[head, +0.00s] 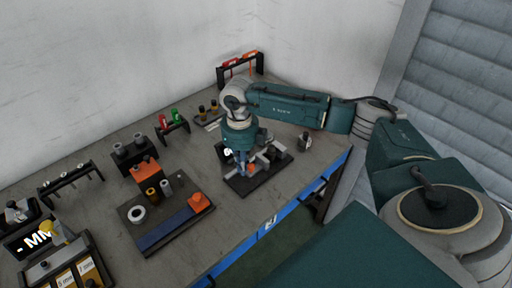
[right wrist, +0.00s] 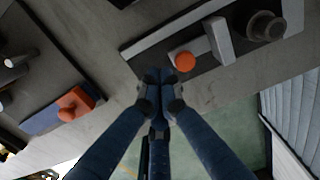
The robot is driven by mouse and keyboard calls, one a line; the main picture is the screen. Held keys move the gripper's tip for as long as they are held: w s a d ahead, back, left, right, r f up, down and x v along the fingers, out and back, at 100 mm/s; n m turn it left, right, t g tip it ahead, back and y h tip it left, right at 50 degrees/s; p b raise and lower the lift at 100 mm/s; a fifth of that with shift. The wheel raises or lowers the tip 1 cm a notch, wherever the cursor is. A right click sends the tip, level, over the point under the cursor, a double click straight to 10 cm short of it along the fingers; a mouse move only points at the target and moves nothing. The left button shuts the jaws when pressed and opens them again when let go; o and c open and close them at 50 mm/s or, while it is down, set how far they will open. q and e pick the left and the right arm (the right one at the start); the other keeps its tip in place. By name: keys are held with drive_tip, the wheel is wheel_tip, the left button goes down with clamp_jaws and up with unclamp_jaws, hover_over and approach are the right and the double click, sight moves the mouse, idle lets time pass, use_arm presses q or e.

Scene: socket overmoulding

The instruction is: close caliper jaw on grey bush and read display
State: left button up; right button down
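My right gripper (head: 243,172) points down over a dark base plate (head: 243,187) near the table's front edge. In the right wrist view its blue fingers (right wrist: 160,78) meet at the tips, with nothing visible between them. Just beyond the tips on the plate are an orange round knob (right wrist: 184,62), a light grey upright bar (right wrist: 219,40) and a dark grey round flanged piece (right wrist: 265,27). These look like caliper parts; the jaw gap cannot be made out. A small grey bush (head: 166,186) stands on the left tray. A black display (head: 33,243) shows "- MM". My left gripper is out of view.
The left tray (head: 150,241) also holds a white ring (head: 137,214), a brass bush (head: 152,194) and an orange block (head: 200,202). A small grey part (head: 304,142) stands right of the base plate. Racks line the back. Bare table separates the tray and plate.

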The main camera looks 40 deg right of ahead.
sight(249, 167)
drive_tip(key=shift+f, duration=0.1)
idle(0.4)
drive_tip(key=shift+f+b, duration=1.3)
drive_tip(key=shift+f, duration=0.2)
drive_tip(key=shift+w+d+b, duration=0.1)
drive_tip(key=shift+d+b, duration=0.25)
drive_tip(key=shift+d, duration=1.15)
drive_tip(key=shift+w+d+r, duration=0.1)
drive_tip(key=shift+d+r, duration=0.05)
drive_tip(key=shift+d, duration=0.25)
idle(0.4)
drive_tip(key=shift+a, duration=0.55)
